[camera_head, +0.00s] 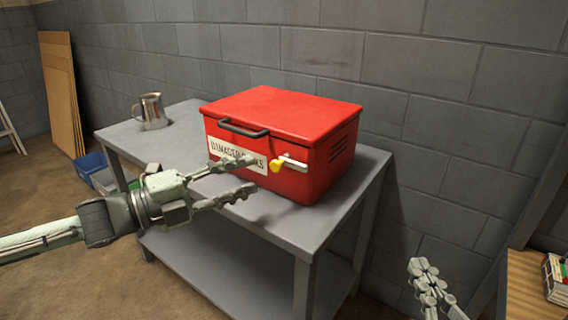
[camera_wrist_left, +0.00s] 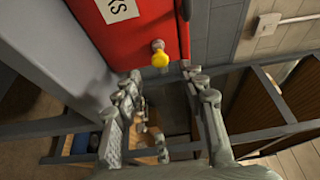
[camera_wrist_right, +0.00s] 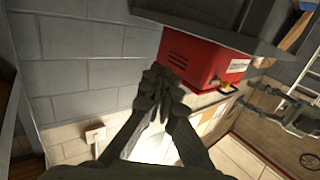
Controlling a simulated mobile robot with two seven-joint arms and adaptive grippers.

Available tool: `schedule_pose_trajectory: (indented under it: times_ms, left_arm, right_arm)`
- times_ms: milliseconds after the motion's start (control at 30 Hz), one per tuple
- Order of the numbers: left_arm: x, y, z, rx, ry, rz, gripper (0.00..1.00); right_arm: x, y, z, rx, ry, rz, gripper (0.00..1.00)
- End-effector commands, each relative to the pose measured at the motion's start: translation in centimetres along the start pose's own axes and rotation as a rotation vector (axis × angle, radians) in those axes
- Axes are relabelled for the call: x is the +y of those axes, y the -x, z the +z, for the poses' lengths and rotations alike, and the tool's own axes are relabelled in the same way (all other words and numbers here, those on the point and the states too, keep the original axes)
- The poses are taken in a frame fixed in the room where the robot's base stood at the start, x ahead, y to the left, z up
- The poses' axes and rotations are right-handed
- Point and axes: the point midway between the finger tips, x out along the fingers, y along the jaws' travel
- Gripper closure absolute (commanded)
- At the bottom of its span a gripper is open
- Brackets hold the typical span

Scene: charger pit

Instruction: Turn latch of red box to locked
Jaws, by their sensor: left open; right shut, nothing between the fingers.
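The red box (camera_head: 282,140) stands closed on the grey metal table, with a dark handle (camera_head: 243,129) and a white label on its front. Its latch is a metal lever with a yellow knob (camera_head: 277,165), at the right of the front; the lever lies roughly sideways. My left gripper (camera_head: 250,178) is open in front of the box, its fingers short of the knob. In the left wrist view the yellow knob (camera_wrist_left: 160,57) shows beyond the fingers (camera_wrist_left: 165,85), apart from them. My right gripper (camera_head: 422,266) is shut and empty, low at the right, away from the box.
A metal jug (camera_head: 150,111) stands at the left of the table (camera_head: 356,190). A blue bin (camera_head: 90,165) sits on the floor behind. A block wall rises close behind the table. A wooden-topped surface (camera_head: 525,290) with a small crate is at the lower right.

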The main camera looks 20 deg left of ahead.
Motion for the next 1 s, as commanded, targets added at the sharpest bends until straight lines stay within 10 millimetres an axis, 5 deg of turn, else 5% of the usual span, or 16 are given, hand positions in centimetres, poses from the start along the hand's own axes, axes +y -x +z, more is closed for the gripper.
schedule_pose_trajectory:
  times_ms: [333, 1000]
  left_arm:
    - [-0.3, -2.6, 0.1, 0.0, -0.005, -0.004, 0.59]
    - [-0.1, -7.5, 0.0, 0.001, -0.001, 0.0, 0.59]
  right_arm:
    - [-0.5, 0.0, -1.3, 0.06, -0.009, -0.011, 1.0]
    - [1.4, 0.4, 3.0, -0.149, 0.02, 0.028, 1.0]
